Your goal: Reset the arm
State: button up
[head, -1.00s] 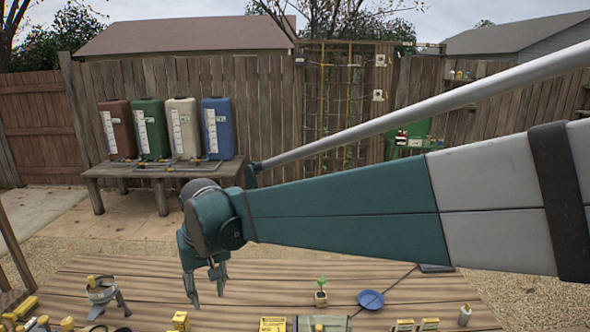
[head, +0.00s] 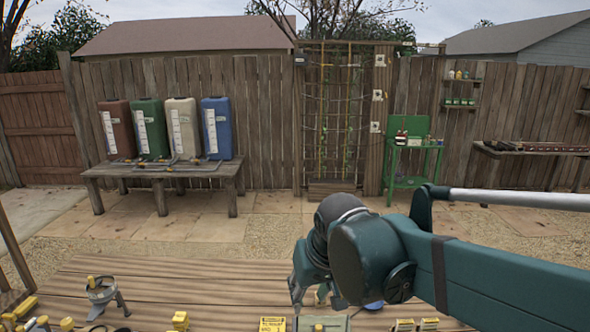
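My gripper (head: 316,297) shows in the head view at the lower middle, pointing down over the wooden table (head: 180,275). My teal arm comes in from the right edge and bends at the joint above the gripper. The fingers are partly hidden by the wrist, and I cannot tell whether they are apart or closed. No held object is visible. The small potted plant and most of the blue dish (head: 374,305) are hidden behind my gripper and arm.
A ring on legs (head: 102,293) and several yellow items (head: 180,320) stand along the table's near left. A yellow-labelled box (head: 272,324) sits near the gripper. Behind are a bench (head: 150,172) with coloured tanks, a trellis (head: 343,120) and a green stand (head: 408,150). The table's left middle is clear.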

jog(key=s+d+f+m+t, duration=0.1)
jog(key=s+d+f, duration=0.1)
jog(key=s+d, duration=0.4)
jog(key=s+d+f+m+t+h, duration=0.1)
jog(key=s+d, duration=0.5)
jog(key=d, duration=0.6)
jog(key=shift+s+d+f+m+t+h, duration=0.25)
jog(key=shift+f+m, duration=0.25)
jog(key=shift+f, duration=0.45)
